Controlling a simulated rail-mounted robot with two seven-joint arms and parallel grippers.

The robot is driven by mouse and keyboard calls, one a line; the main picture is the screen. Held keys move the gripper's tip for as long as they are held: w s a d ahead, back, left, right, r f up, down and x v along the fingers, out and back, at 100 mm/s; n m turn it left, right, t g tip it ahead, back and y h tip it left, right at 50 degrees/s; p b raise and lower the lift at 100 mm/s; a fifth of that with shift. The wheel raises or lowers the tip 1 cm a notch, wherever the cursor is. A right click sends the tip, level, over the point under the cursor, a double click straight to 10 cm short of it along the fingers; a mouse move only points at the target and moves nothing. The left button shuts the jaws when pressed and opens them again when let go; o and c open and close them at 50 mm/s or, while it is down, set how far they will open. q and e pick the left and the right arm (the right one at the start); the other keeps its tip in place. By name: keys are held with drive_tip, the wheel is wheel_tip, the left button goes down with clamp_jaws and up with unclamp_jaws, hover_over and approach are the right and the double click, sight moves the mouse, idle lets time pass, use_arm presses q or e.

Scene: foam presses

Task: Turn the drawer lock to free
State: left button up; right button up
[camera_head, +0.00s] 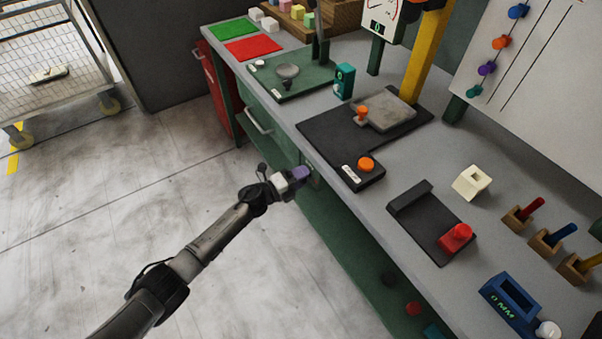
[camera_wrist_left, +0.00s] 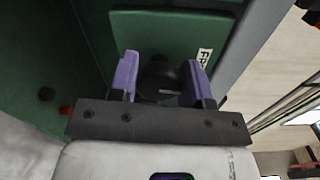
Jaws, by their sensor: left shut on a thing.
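The drawer lock is a dark round knob (camera_wrist_left: 160,82) with a pale mark across its face, on a green front panel (camera_wrist_left: 170,30) in the left wrist view. A white label (camera_wrist_left: 204,56) with partly hidden letters, seemingly "FR", is right of the knob. My left gripper (camera_wrist_left: 162,74) has its purple fingers on both sides of the knob, shut on it. In the head view my left gripper (camera_head: 300,174) reaches the bench's green front below the table edge and hides the lock. My right gripper is in neither view.
The grey benchtop (camera_head: 350,215) carries a black press base (camera_head: 320,133) with an orange button (camera_head: 366,164), a red-knobbed fixture (camera_head: 455,238) and a blue box (camera_head: 510,305). A drawer handle (camera_head: 257,122) sits left of my gripper. The floor (camera_head: 130,220) is clear.

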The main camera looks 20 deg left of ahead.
use_arm(q)
drive_tip(key=shift+n, duration=0.7)
drive_tip(key=shift+p, duration=0.35)
drive_tip(key=o, duration=0.9)
drive_tip(key=shift+p+v, duration=1.6)
drive_tip(key=shift+v, duration=5.3)
